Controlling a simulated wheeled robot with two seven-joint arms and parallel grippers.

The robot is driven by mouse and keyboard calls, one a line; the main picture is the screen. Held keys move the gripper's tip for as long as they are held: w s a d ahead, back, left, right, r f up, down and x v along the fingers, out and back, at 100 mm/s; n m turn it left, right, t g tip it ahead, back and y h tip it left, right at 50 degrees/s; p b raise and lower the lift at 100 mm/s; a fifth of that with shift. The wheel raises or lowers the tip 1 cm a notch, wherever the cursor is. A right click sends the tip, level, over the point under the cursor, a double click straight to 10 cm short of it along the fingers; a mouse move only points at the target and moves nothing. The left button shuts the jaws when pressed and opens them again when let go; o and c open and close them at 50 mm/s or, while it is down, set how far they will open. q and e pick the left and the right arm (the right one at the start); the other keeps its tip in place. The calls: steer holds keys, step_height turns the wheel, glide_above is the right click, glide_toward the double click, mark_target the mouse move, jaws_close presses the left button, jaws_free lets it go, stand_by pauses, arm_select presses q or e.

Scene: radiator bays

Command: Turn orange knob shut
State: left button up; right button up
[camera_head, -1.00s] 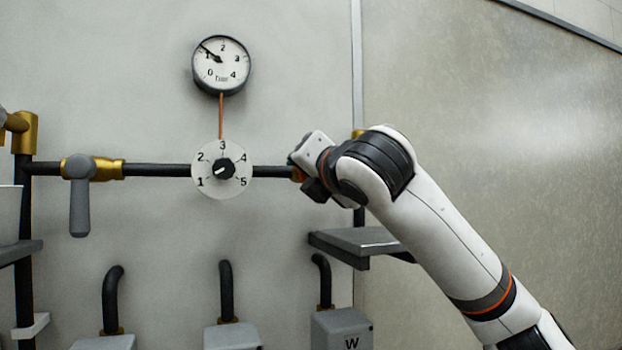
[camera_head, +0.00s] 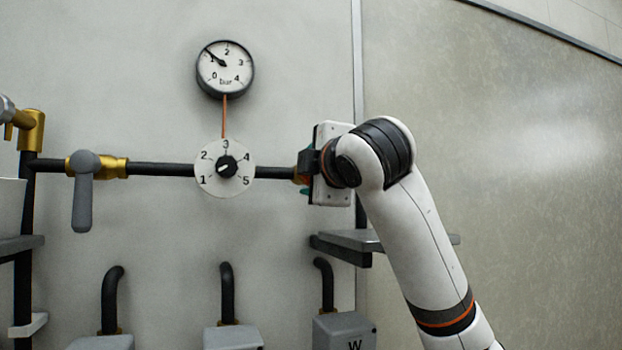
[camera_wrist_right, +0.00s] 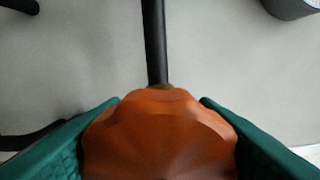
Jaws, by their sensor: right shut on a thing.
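The orange knob (camera_wrist_right: 160,135) fills the lower middle of the right wrist view, a scalloped round cap with a dark pipe (camera_wrist_right: 154,45) running up from it. The green pads of my right gripper (camera_wrist_right: 160,100) press on its left and right sides, so the gripper is shut on it. In the head view my right gripper (camera_head: 305,175) is at the right end of the horizontal pipe and hides most of the knob. My left gripper is not in view.
A numbered dial (camera_head: 225,168) and a gauge (camera_head: 225,69) are left of my right gripper. A grey lever valve (camera_head: 83,190) hangs farther left. A dark shelf (camera_head: 345,248) lies just below my arm, and grey boxes (camera_head: 233,338) stand lower down.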

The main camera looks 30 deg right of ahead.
steer(key=m+b, duration=0.1)
steer(key=m, duration=0.3)
steer(key=shift+f+m+b, duration=0.2)
steer(key=shift+m+b, duration=0.1)
steer(key=shift+b, duration=0.1)
steer(key=m+b, duration=0.2)
steer(key=m, duration=0.3)
steer(key=shift+m, duration=0.3)
steer(key=shift+d+m+b, duration=0.2)
steer(key=shift+m+b, duration=1.1)
steer(key=shift+m, duration=5.4)
steer(key=shift+d+m+b, duration=0.15)
steer(key=shift+m+b, duration=1.15)
steer(key=shift+m, duration=5.4)
steer(key=o, duration=1)
steer(key=shift+s+d+r, duration=0.1)
steer(key=shift+s, duration=0.1)
